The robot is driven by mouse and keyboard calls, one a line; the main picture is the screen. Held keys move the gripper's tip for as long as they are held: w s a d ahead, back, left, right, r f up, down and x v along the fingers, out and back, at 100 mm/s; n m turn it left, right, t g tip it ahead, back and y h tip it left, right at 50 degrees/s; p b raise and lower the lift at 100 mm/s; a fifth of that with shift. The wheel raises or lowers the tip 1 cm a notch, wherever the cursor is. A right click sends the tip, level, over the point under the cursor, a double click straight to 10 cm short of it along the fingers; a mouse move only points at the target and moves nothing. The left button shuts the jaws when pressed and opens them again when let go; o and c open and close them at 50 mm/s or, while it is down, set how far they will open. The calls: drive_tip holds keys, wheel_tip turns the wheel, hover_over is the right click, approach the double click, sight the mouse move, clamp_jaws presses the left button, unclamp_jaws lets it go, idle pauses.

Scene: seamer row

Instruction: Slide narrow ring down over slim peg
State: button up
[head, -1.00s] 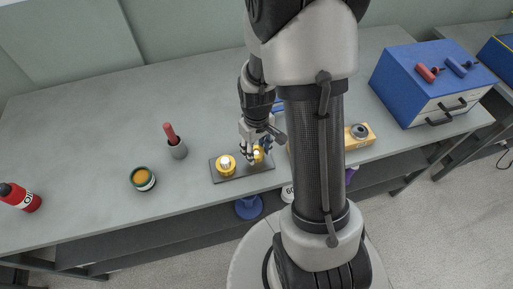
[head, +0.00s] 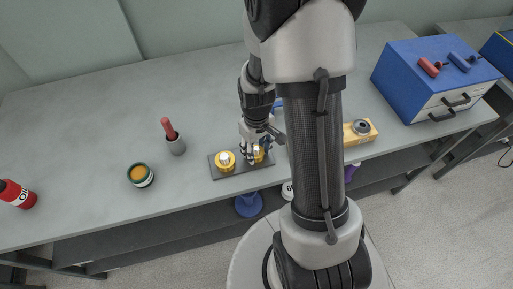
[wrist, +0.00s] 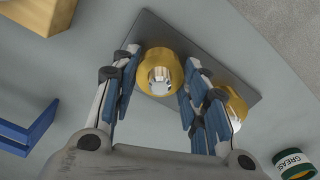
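A dark base plate (head: 229,173) lies near the bench's front edge and bears two yellow rings with shiny silver pegs in their middles. The left ring (head: 225,159) is in plain view; in the wrist view it is partly behind the right finger (wrist: 235,106). The other ring (wrist: 148,86) surrounds its silver peg (wrist: 160,74); in the head view my gripper (head: 254,153) partly hides it. My gripper's blue-padded fingers (wrist: 162,75) are apart, one on each side of this ring. No clear grip on it shows. How low the ring sits is hard to tell.
A green grease tin (head: 141,176) and a grey cup (head: 176,146) with a red-handled tool stand left of the plate. A red bottle (head: 18,194) is far left. A yellow block (head: 354,137) and a blue drawer cabinet (head: 420,85) are right. The bench behind is mostly clear.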

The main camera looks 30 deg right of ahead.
drive_tip(key=o, duration=0.5)
drive_tip(key=shift+r, duration=0.15)
wheel_tip(320, 180, up, 12)
drive_tip(key=shift+f, duration=0.1)
idle(0.3)
idle(0.3)
